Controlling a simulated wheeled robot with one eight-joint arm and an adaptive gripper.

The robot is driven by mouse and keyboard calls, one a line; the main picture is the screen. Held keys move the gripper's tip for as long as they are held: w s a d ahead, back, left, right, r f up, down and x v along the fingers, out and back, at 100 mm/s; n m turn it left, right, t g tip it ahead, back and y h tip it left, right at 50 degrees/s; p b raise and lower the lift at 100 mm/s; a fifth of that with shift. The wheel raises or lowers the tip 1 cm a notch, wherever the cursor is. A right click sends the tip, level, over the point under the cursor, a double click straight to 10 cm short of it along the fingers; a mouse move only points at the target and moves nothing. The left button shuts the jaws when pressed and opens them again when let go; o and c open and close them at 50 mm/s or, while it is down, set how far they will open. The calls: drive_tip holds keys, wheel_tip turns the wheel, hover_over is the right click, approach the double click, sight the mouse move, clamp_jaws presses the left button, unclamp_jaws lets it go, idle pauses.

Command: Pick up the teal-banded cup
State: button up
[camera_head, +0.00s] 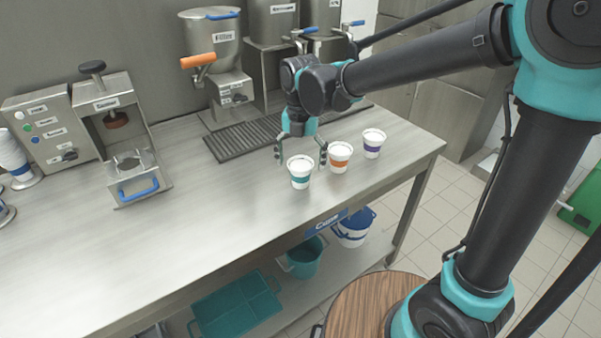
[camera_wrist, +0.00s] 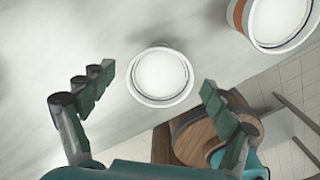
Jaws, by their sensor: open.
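The teal-banded cup (camera_head: 300,173) stands upright on the steel counter, the leftmost of three white cups in the head view. In the wrist view a white cup (camera_wrist: 160,77) shows from above, just beyond and between the fingertips; its band is hidden there. My gripper (camera_head: 301,155) points down at the teal-banded cup, one finger at each side. Its fingers are spread and empty. In the wrist view my gripper (camera_wrist: 157,92) also shows open, with a gap between each finger and the cup.
An orange-banded cup (camera_head: 340,157) stands close to the right, also at the wrist view's upper right (camera_wrist: 282,20). A purple-banded cup (camera_head: 373,143) is farther right. A drip grate (camera_head: 240,141) and dispensers lie behind.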

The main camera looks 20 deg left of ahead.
drive_tip(key=shift+f, duration=0.5)
drive_tip(key=c, duration=1.4)
drive_tip(key=shift+r, duration=0.15)
